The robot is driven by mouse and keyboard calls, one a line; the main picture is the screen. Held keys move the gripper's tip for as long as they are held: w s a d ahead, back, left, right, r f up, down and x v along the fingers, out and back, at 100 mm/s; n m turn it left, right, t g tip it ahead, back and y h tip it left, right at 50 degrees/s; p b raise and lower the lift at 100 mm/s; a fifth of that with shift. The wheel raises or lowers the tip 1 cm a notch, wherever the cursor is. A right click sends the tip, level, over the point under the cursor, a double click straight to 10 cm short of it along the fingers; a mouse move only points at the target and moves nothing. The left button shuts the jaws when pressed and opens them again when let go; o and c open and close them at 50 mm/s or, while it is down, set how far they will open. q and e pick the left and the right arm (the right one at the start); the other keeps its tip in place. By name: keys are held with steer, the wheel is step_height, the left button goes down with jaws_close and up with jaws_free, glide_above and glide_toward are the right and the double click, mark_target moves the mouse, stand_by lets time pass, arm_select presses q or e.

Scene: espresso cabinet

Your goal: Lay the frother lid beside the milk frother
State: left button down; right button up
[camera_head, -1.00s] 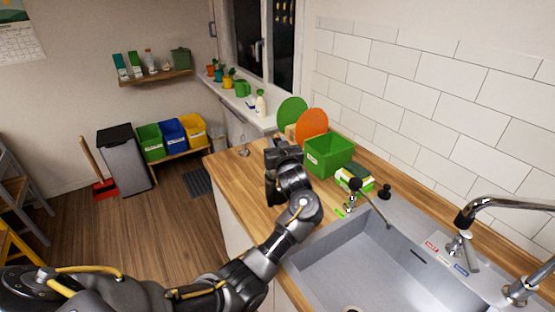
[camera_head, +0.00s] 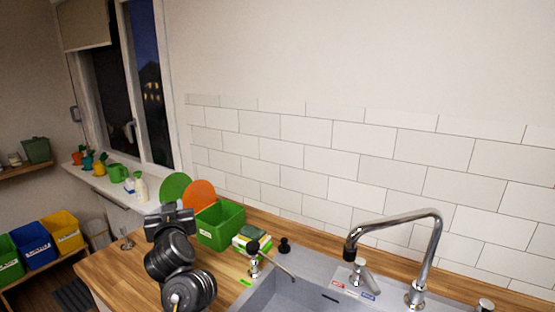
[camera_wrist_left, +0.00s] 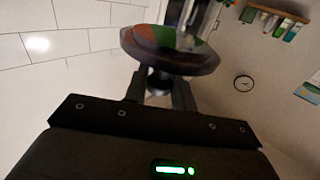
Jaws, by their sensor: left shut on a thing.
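My left gripper (camera_head: 172,218) is over the wooden counter, left of the green bin. In the left wrist view the gripper (camera_wrist_left: 160,92) is shut on the small dark knob of a round, dark-rimmed lid (camera_wrist_left: 190,66). This looks like the frother lid. Green and reddish patches show within its rim. The lid is held clear of the camera, at the top middle. In the head view the lid cannot be made out at the gripper. I cannot pick out the milk frother in either view. My right gripper is not in view.
The green bin (camera_head: 221,228) stands beside a green disc (camera_head: 174,187) and an orange disc (camera_head: 199,194). A sponge stack (camera_head: 250,236), sink (camera_head: 290,293) and tall tap (camera_head: 435,245) are to the right. Bare counter (camera_head: 112,272) lies left of my arm.

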arm_select(q)
steer(key=s+d+f+m+h+b, duration=0.1)
steer(key=s+d+f+m+h, duration=0.1)
steer(key=s+f, duration=0.5)
steer(key=s+d+f+m+t+h+b, duration=0.1)
steer(key=s+d+f+h, duration=0.3)
steer(key=s+f, duration=0.4)
steer(key=s+m+b, duration=0.1)
steer(key=s, duration=0.4)
steer(key=shift+f, duration=0.3)
steer(key=shift+s, duration=0.1)
